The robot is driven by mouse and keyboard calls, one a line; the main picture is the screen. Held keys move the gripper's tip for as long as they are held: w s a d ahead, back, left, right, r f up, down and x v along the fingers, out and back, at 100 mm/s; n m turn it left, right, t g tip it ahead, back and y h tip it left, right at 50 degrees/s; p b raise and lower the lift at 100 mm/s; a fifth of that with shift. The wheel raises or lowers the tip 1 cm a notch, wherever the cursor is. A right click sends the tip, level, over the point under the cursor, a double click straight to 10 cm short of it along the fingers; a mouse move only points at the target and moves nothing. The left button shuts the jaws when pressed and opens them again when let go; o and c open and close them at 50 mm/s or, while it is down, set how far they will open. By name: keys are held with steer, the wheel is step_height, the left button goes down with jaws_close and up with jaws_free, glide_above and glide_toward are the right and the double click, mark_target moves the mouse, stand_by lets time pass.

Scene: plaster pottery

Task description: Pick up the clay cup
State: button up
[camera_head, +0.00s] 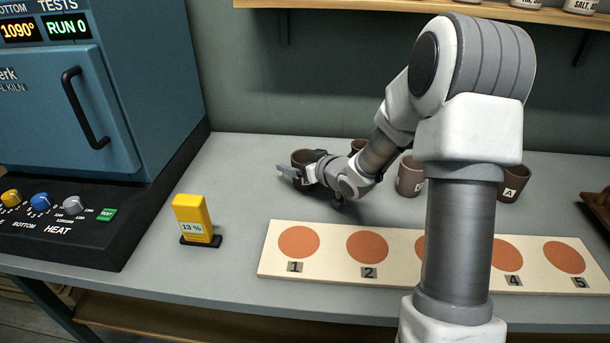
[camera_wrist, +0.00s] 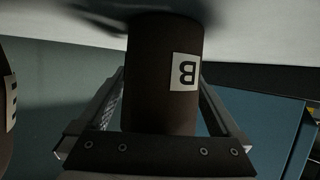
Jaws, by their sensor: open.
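A dark brown clay cup (camera_head: 302,157) stands at the left end of the row of cups on the grey table. My gripper (camera_head: 300,173) is at this cup, with its fingers beside it. In the wrist view the brown cup (camera_wrist: 160,95), labelled B, stands between my two open fingers, with one on each side. That view is turned over, so the letter shows upside down. Whether either finger touches the cup cannot be told. My wrist hides part of the cup in the head view.
Other brown cups stand to the right: one behind my arm (camera_head: 358,144), one near the middle (camera_head: 409,180), and one labelled A (camera_head: 513,183). A numbered board (camera_head: 333,270) with orange discs lies in front. A yellow meter (camera_head: 193,218) and a blue kiln (camera_head: 130,90) are left.

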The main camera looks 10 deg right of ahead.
steer(key=c, duration=1.5)
